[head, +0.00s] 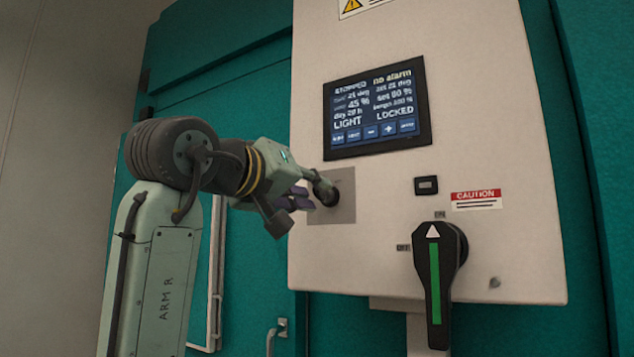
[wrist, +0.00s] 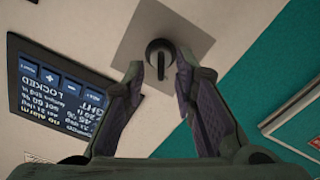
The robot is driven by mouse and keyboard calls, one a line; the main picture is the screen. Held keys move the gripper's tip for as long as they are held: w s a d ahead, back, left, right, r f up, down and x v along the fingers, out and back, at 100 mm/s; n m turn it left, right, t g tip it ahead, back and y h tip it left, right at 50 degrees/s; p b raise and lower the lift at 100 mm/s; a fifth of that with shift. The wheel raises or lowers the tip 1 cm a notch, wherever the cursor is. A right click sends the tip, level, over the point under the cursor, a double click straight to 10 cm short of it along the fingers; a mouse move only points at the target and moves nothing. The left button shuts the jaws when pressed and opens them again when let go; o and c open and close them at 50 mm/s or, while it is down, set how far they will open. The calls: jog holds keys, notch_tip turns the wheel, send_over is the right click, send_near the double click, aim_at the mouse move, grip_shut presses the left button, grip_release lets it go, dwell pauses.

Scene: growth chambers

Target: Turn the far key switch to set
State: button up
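The key switch is a dark round knob on a grey square plate (head: 345,205) on the white control panel. In the wrist view the key switch (wrist: 159,53) shows whole, with its narrow grip pointing toward my gripper. My gripper (wrist: 160,78) is open, with one finger on each side of the grip's lower end; I cannot tell whether they touch it. In the head view my gripper (head: 308,205) is at the plate from the left and hides most of the switch. The screen (head: 376,107) reads LIGHT and LOCKED.
A large black rotary handle (head: 436,280) with a green stripe sits lower right on the panel (head: 500,130), its arrow toward ON. A small black button (head: 426,185) and a red caution label (head: 476,199) are above it. Teal chamber walls (head: 230,110) lie behind.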

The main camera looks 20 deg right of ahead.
aim_at(322, 194)
jog(key=shift+x, duration=1.3)
jog(key=shift+c, duration=0.5)
grip_shut()
